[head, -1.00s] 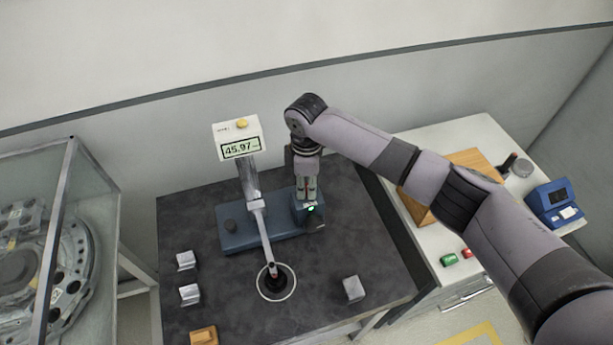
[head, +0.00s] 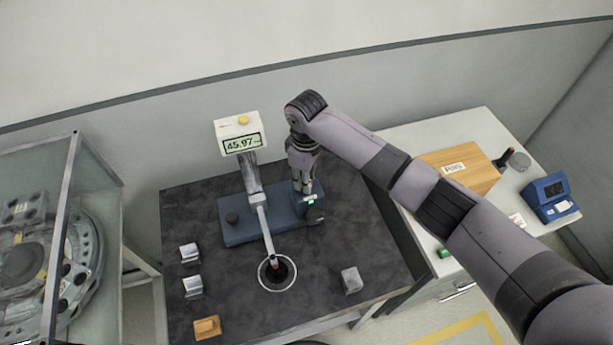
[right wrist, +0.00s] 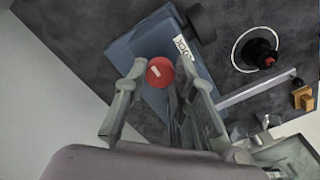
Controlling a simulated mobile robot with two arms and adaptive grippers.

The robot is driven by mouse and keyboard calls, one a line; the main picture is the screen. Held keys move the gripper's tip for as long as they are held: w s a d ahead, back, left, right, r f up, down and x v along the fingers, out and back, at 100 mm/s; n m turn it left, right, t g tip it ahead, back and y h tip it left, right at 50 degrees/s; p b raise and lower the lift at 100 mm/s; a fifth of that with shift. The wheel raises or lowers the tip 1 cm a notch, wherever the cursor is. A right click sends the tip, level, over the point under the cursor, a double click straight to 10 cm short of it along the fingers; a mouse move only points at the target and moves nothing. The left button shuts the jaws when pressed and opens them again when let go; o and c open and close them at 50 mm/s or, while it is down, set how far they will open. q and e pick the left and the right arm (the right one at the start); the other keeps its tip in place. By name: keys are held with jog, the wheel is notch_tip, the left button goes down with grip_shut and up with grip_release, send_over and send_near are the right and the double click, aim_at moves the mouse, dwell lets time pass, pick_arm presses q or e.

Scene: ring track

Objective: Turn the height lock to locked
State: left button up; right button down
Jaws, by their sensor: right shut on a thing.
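The height gauge has a blue base (head: 240,232), a slanted grey column and a white display (head: 240,135) reading about 45.97. In the right wrist view, a round red knob (right wrist: 160,72) with a short white mark sits on the blue base. I take it as the height lock. A white label (right wrist: 181,48) with dark letters is beside it. My right gripper (head: 310,203) is over the base's right end. In the wrist view its fingers (right wrist: 160,76) are shut on the red knob, one each side. In the head view the gripper hides the knob. My left gripper is not in view.
The gauge arm reaches a dark piece in a white ring (head: 262,284). Several metal blocks and an orange block (head: 207,327) lie on the dark table. A side table (head: 405,139) is at right, a glazed case at left.

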jog(key=shift+w+r, duration=0.1)
jog(key=c, duration=1.3)
grip_release()
jog(key=shift+c, duration=0.2)
notch_tip(320, 180, up, 12)
